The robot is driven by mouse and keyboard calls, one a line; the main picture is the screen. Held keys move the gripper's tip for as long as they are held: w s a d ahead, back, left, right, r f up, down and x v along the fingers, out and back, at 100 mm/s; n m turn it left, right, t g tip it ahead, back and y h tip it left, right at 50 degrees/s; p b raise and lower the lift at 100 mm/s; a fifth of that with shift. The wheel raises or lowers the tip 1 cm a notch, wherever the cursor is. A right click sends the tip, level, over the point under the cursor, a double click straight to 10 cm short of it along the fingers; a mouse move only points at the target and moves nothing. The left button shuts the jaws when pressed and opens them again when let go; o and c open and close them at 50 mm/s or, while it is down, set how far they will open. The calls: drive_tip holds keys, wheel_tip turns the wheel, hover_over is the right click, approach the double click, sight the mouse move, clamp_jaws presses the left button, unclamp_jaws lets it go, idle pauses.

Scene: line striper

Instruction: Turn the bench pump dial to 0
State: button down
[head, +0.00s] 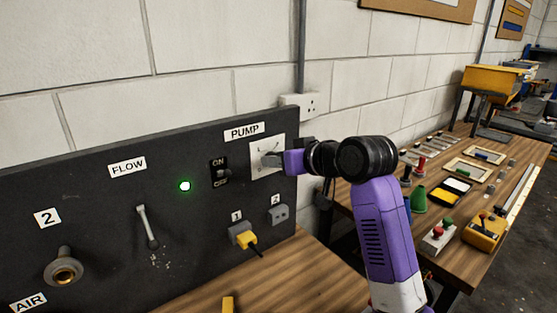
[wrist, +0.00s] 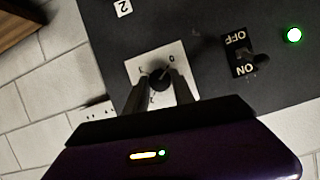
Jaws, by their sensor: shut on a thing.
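The pump dial (wrist: 158,74) is a round black knob on a white plate (wrist: 136,69) with small marks around it, one looking like a 0 at the upper right of the knob. A short pale line on the knob seems to point toward that mark, but it is too small to be sure. My gripper (wrist: 158,86) has its two dark fingers on either side of the knob, shut on it. In the head view my gripper (head: 274,160) reaches from the right to the white plate (head: 265,143) under the PUMP label (head: 244,132); there it hides the knob.
The black panel also carries an ON/OFF switch (head: 221,173), a lit green lamp (head: 185,186), a FLOW lever (head: 147,228), two sockets, one with a yellow plug (head: 246,238), and a brass air fitting (head: 63,269). A cluttered wooden bench (head: 480,240) stands at right.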

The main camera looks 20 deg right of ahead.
drive_tip(key=shift+f+n, duration=0.2)
drive_tip(key=shift+n, duration=0.2)
drive_tip(key=shift+h, duration=0.4)
drive_tip(key=c, duration=1.1)
unclamp_jaws()
drive_tip(key=shift+o, duration=0.2)
drive_tip(key=shift+r, duration=0.1)
drive_tip(key=b+v, duration=0.1)
drive_tip(key=v, duration=0.6)
drive_tip(key=shift+s, duration=0.4)
